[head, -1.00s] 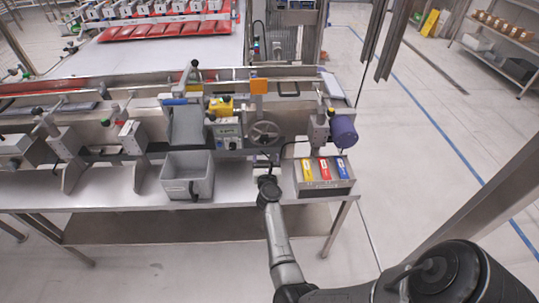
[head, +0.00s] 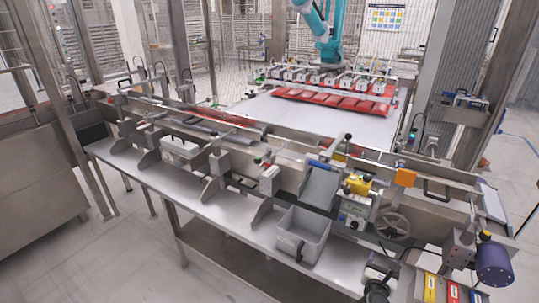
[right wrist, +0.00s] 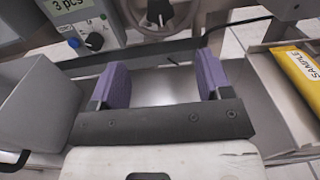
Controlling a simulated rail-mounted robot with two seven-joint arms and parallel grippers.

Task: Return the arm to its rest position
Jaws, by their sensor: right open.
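My right gripper (head: 380,270) shows at the bottom edge of the head view, over the front of the steel bench, right of the grey bin. In the right wrist view its two purple fingers (right wrist: 161,80) stand wide apart with nothing between them. The bench surface and a dark rail show beyond the fingers. Most of my right arm is out of the head view. My left arm and left gripper are not in view.
A grey open bin (head: 303,235) stands on the bench (head: 205,232) left of my gripper. A tray with yellow, red and blue packets (head: 430,287) lies to the right, and a yellow packet (right wrist: 298,72) shows close by.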

